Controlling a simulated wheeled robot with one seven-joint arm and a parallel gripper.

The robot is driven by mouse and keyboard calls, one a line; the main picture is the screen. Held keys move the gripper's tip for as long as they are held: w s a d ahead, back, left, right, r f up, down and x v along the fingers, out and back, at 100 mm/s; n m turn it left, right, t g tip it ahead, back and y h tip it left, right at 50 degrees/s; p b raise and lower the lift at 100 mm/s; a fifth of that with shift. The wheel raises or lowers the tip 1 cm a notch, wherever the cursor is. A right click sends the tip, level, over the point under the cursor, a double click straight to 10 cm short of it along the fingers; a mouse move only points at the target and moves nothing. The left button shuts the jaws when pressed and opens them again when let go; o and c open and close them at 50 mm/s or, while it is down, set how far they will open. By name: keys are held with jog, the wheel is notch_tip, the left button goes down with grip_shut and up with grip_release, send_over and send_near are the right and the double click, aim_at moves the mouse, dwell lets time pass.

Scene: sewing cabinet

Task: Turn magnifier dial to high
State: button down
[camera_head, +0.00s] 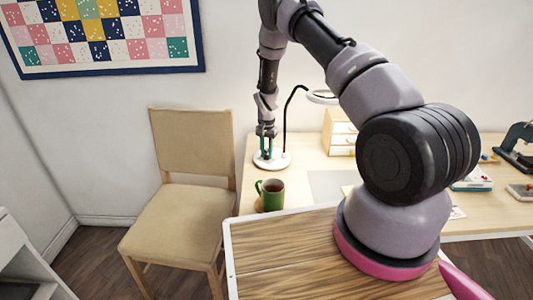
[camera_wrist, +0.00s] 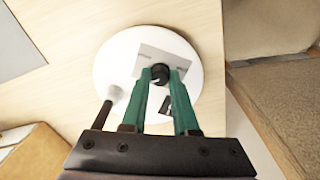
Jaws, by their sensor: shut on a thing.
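The magnifier lamp stands on the table with a round white base (camera_head: 283,160), a thin black curved arm and a ring-shaped head (camera_head: 322,97). In the wrist view the white base (camera_wrist: 115,62) carries a pale plate (camera_wrist: 150,57) with a black dial (camera_wrist: 160,72) in its middle. My gripper (camera_wrist: 160,80) points down at the base, its two green fingers closed around the dial, one on each side. My gripper also shows in the head view (camera_head: 266,154) above the base. The dial's pointer and any setting marks are too small to read.
A green mug (camera_head: 271,195) stands at the table's near left edge, close to the lamp base. A small drawer box (camera_head: 341,133) is behind to the right. A beige chair (camera_head: 175,215) stands left of the table. A grey mat (camera_head: 328,186) lies right of the mug.

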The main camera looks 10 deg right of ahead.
aim_at(267, 154)
jog(key=m, duration=0.5)
jog(key=shift+m, duration=2.5)
jog(key=c, duration=0.7)
grip_release()
jog(key=shift+r, duration=0.15)
notch_tip(267, 154, up, 11)
jog(key=shift+f, duration=0.2)
